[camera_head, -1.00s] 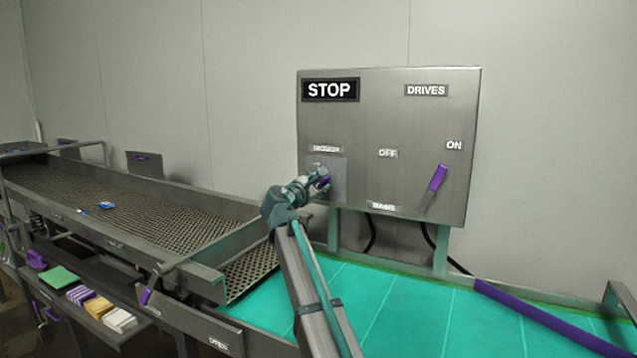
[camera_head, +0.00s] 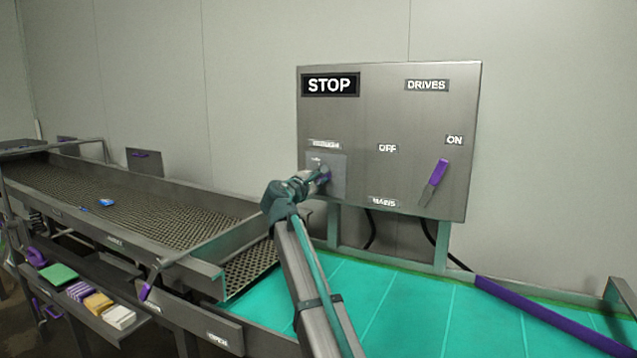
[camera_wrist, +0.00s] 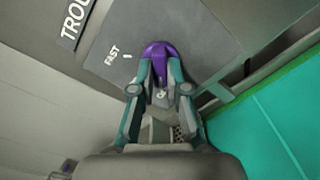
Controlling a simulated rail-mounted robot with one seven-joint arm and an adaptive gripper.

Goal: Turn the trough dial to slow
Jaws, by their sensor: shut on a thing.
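The trough dial is a purple knob (camera_wrist: 160,50) on a grey plate of the steel control panel. In the wrist view a "FAST" label (camera_wrist: 112,58) and a small white tick show on the plate to the left of the knob, and part of the "TROUGH" label (camera_wrist: 75,22) shows beyond. My gripper (camera_wrist: 161,72) is shut on the knob, one finger on each side. In the head view my gripper (camera_head: 318,180) is at the panel's lower left and partly covers the dial and its plate (camera_head: 339,170). The slow mark is not visible.
The panel (camera_head: 390,110) also carries a "STOP" sign (camera_head: 330,85) and a purple-handled drives lever (camera_head: 438,174) at right, with OFF and ON labels. A mesh trough (camera_head: 170,220) is at left. A green belt (camera_head: 400,300) lies below the panel.

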